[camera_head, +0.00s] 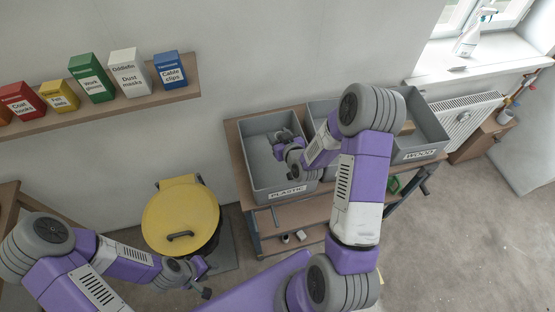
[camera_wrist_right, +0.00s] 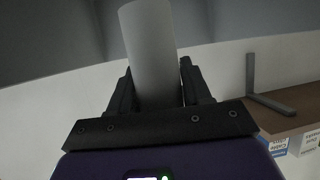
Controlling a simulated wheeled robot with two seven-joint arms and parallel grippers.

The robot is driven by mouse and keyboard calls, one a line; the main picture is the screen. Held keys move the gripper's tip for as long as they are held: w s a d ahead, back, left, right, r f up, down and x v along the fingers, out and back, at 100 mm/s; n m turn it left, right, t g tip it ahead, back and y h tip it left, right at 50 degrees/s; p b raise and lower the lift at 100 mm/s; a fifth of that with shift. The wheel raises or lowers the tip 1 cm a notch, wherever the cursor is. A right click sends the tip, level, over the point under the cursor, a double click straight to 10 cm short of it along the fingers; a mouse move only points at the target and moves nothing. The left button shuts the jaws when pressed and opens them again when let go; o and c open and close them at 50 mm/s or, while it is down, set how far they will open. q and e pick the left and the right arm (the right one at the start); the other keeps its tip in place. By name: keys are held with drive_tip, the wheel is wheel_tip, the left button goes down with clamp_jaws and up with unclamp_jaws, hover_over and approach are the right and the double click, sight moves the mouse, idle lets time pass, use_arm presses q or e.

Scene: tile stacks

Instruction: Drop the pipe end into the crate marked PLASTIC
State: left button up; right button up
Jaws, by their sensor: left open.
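The grey crate marked PLASTIC (camera_head: 256,165) stands at the left end of the bench, its label on the front wall. My right gripper (camera_head: 281,145) is over this crate's opening in the head view. In the right wrist view, the pipe end (camera_wrist_right: 150,50), a plain grey cylinder, stands between the two dark fingers of my right gripper (camera_wrist_right: 157,90), which are shut on it. The pipe end is hard to make out in the head view. My left gripper (camera_head: 206,280) is open and empty, low in front of the yellow-lidded bin.
A middle crate (camera_head: 318,110) is mostly hidden by my right arm. The WOOD crate (camera_head: 425,120) stands at the right with a tan block inside. A yellow-lidded bin (camera_head: 180,215) is left of the bench (camera_head: 238,150). A wall shelf (camera_head: 110,105) holds several boxes.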

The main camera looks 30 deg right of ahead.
drive_tip(key=o, duration=0.4)
wheel_tip(320, 180, up, 10)
drive_tip(key=shift+r, duration=0.1)
idle(0.5)
